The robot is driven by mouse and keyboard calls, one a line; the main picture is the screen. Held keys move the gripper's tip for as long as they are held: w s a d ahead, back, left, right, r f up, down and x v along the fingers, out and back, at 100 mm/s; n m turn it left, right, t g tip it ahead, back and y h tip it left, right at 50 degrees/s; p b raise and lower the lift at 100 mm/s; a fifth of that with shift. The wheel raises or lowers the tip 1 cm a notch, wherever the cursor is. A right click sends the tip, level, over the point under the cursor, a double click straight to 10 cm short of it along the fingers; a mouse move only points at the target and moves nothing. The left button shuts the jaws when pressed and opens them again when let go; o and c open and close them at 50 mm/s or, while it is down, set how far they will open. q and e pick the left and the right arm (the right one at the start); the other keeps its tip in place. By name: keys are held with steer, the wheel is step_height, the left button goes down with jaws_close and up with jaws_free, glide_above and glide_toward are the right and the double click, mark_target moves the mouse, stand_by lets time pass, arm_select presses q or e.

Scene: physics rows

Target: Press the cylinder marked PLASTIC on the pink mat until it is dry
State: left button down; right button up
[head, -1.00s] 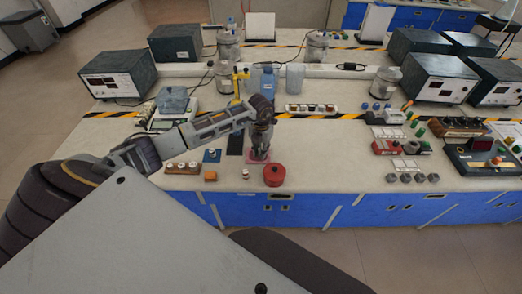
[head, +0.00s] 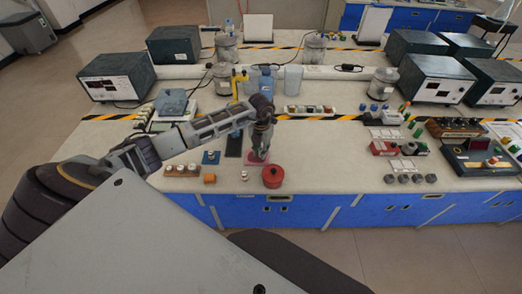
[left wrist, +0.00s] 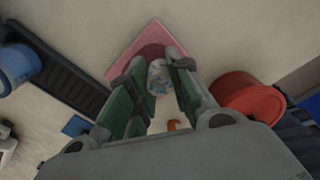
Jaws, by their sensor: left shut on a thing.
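My left gripper (head: 260,156) points down over the pink mat (left wrist: 128,58) near the front of the bench. In the left wrist view its fingers (left wrist: 155,80) are shut on a small pale cylinder (left wrist: 158,78) with bluish-grey marks. The marking cannot be read. The cylinder's end is over the mat, by a darker pink patch. I cannot tell whether it touches the mat. In the head view the gripper hides the cylinder and part of the mat. My right gripper is in neither view now.
A small white piece with an orange part (left wrist: 172,125) is near the gripper. Bare bench lies right of the pot.

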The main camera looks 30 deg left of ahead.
arm_select(q)
steer(key=shift+f+b, duration=0.5)
steer(key=shift+f, duration=0.25)
stand_by(1.5)
steer(key=shift+r, duration=0.2)
steer(key=shift+s+a+r+p, duration=0.15)
steer(key=shift+a+r+p, duration=0.1)
steer(key=shift+r+p, duration=0.3)
steer(key=shift+f+b, duration=0.55)
steer(key=shift+f, duration=0.15)
stand_by(1.4)
steer(key=shift+s+f, duration=0.15)
steer(key=shift+f, duration=0.05)
stand_by(1.4)
steer(key=shift+d+r, duration=0.1)
steer(key=shift+r, duration=0.05)
steer(key=shift+w+d+r, duration=0.2)
steer(key=shift+w+r, duration=0.05)
steer(key=shift+r, duration=0.4)
steer(key=shift+r, duration=0.1)
